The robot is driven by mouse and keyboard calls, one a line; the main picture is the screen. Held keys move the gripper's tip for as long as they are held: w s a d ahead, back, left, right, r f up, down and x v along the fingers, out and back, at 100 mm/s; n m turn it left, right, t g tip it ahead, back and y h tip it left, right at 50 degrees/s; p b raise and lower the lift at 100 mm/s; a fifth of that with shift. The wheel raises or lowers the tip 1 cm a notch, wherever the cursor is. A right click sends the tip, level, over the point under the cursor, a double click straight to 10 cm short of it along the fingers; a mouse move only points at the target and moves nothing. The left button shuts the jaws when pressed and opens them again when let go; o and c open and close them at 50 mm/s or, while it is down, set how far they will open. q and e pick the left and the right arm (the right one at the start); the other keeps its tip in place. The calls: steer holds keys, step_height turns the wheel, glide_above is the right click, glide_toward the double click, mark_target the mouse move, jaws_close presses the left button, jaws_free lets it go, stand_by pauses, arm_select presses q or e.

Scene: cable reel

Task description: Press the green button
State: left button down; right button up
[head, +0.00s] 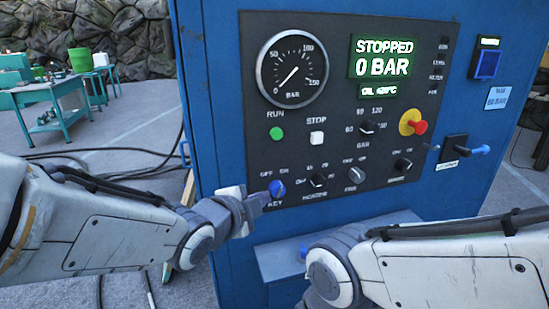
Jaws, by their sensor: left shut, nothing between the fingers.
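The green button (276,133) is a small round button under the label RUN, on the dark control panel (350,33) of a blue machine cabinet. My left gripper (246,207) is shut and empty. In the picture it is below and left of the green button, apart from it, and close to the blue key switch (277,189). I cannot tell whether it touches the panel. My right arm comes in at the lower right, and its gripper does not show.
A white STOP button (317,138) is right of the green one. A gauge (292,69) is above. The display (384,58) reads STOPPED, 0 BAR. Several knobs and a red emergency button (413,122) are on the panel. A ledge (283,262) juts out below.

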arm_select(q)
steer(key=r+m+t+h, duration=0.1)
steer(key=w+r+m+t+b, duration=0.1)
steer(key=r+m, duration=0.1)
steer(key=w+r+m+t+h, duration=0.1)
steer(key=r+m, duration=0.1)
steer(key=shift+a+t+h+b, duration=0.3)
steer(key=shift+a+b, duration=0.05)
steer(key=shift+a, duration=0.05)
arm_select(e)
step_height(320, 180, down, 2)
steer(key=shift+s+f, duration=0.15)
steer(key=shift+f, duration=0.1)
arm_select(q)
steer(key=shift+r, duration=0.1)
arm_select(e)
steer(key=shift+r, duration=0.1)
arm_select(q)
steer(key=p, duration=1.2)
glide_toward(277, 134)
steer(key=w+d+f, duration=0.2)
steer(key=d, duration=0.3)
steer(key=w, duration=0.1)
steer(key=w+p, duration=0.1)
steer(key=w, duration=0.1)
steer(key=shift+w+a+r, duration=0.15)
steer(key=shift+w+a, duration=0.1)
steer(key=shift+a, duration=0.15)
arm_select(e)
step_height(277, 134, up, 13)
